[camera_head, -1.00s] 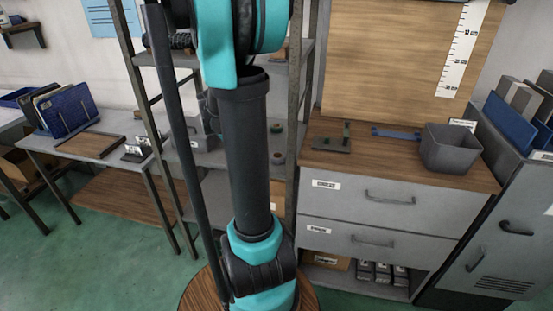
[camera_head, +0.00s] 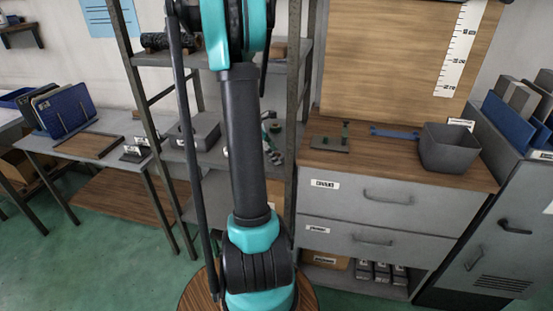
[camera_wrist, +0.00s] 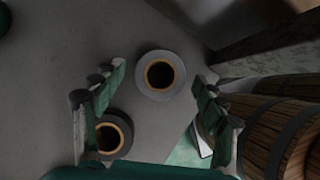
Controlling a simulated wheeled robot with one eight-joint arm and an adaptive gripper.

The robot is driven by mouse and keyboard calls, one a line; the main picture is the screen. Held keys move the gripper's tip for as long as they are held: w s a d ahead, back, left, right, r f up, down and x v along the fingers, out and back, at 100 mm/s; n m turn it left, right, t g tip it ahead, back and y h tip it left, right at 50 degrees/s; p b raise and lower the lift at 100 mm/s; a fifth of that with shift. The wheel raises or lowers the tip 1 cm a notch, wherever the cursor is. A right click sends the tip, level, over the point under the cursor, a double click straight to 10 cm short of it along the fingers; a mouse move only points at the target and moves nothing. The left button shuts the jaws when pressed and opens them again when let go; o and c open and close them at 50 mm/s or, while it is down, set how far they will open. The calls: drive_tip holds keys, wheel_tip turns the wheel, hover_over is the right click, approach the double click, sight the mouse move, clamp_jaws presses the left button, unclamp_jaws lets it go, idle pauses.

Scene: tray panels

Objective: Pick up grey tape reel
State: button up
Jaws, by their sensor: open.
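In the wrist view a grey tape reel (camera_wrist: 160,97) with an orange-brown core lies flat on a grey shelf. It sits ahead of my gripper (camera_wrist: 160,80), roughly between the two fingertips in the picture. My gripper is open and empty; how high it is above the reel I cannot tell. A second, darker reel (camera_wrist: 126,128) with a similar core lies lower left, partly hidden by the left finger.
Barrel-like wooden shapes with dark bands (camera_wrist: 268,118) stand close on the right in the wrist view. A green round thing (camera_wrist: 4,18) is at the upper left corner. In the head view, rack posts (camera_head: 293,110) flank the shelf, and a grey box (camera_head: 200,130) stands on it.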

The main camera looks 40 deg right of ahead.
drive_tip(key=shift+s+d+f, duration=0.1)
drive_tip(key=shift+d+f, duration=0.05)
drive_tip(key=shift+f, duration=0.2)
drive_tip(key=shift+c, duration=0.4)
drive_tip(key=c, duration=1.1)
drive_tip(key=shift+c, duration=0.2)
drive_tip(key=shift+r, duration=0.15)
